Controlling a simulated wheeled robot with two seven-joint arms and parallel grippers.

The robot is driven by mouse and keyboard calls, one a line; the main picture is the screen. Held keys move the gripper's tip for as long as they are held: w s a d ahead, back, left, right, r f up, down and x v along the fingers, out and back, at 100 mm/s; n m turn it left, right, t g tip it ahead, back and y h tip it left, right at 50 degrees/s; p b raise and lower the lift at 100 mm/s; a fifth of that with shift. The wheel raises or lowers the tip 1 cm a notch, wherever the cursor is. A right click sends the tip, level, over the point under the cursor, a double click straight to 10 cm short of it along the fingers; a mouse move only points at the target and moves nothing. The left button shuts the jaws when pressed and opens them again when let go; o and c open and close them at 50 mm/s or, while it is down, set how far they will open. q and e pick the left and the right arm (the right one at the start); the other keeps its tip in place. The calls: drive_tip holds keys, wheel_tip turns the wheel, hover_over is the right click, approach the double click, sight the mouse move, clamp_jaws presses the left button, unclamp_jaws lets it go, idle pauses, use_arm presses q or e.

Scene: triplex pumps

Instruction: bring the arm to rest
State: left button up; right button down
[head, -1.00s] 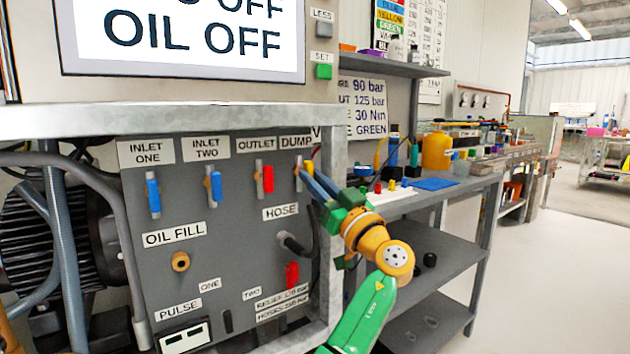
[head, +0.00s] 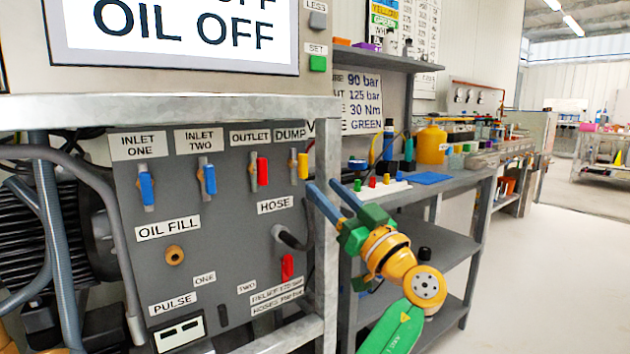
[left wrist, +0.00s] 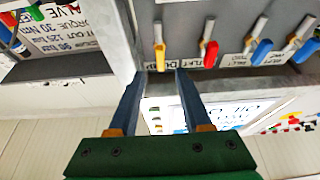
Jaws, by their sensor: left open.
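My left gripper (head: 325,192) is open and empty, its two blue-grey fingers apart in front of the panel's right frame post. It is below and to the right of the yellow dump lever (head: 302,166), with a clear gap between them. The lever hangs down under its DUMP label. In the left wrist view the open fingers (left wrist: 160,78) point toward the panel, and the yellow lever (left wrist: 160,55) shows just beyond the tips. My right gripper is not in view.
The grey panel (head: 225,255) also carries a red outlet lever (head: 263,171) and blue inlet levers (head: 147,188). A bench (head: 455,187) with a yellow container (head: 431,145) stands behind my arm. Open floor (head: 540,270) lies to the right.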

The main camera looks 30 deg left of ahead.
use_arm(q)
drive_tip(key=shift+s+d+f, duration=0.15)
drive_tip(key=shift+d, duration=0.2)
